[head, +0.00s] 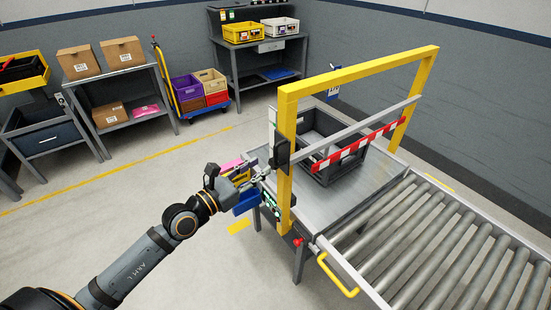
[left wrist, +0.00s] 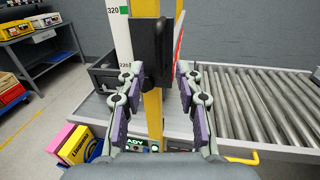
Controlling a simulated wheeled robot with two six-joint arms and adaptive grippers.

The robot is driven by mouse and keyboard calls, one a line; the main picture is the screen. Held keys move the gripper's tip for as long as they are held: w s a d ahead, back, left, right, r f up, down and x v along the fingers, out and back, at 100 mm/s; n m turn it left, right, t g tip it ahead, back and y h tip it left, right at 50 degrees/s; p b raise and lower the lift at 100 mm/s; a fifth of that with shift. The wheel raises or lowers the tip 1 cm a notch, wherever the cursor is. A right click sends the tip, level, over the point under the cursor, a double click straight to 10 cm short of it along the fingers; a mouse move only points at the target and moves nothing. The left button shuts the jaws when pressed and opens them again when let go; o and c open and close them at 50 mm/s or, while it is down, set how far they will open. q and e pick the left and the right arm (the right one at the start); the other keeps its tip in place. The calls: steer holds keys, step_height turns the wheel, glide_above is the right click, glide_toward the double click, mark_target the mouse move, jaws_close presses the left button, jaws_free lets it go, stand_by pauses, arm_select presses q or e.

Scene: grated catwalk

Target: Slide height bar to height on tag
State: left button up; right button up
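A yellow gate (head: 287,110) stands over the metal table. A grey height bar (head: 350,135) with a red-and-white striped strip (head: 355,143) spans it. A black slider handle (head: 281,154) sits on the near post; it shows upright in the left wrist view (left wrist: 157,50). No readable height tag shows. My right gripper is not in view.
A dark crate (head: 326,168) stands on the table (head: 370,205) behind the bar. A roller conveyor (head: 430,240) runs to the front right. A green-lit panel (left wrist: 138,146) is low on the post. Shelves and a cart line the back left; the floor between is clear.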

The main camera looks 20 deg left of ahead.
mark_target(276, 162)
arm_select(q)
steer(key=x, duration=0.8)
steer(key=shift+f, duration=0.1)
steer(key=shift+a, duration=0.1)
jaws_close()
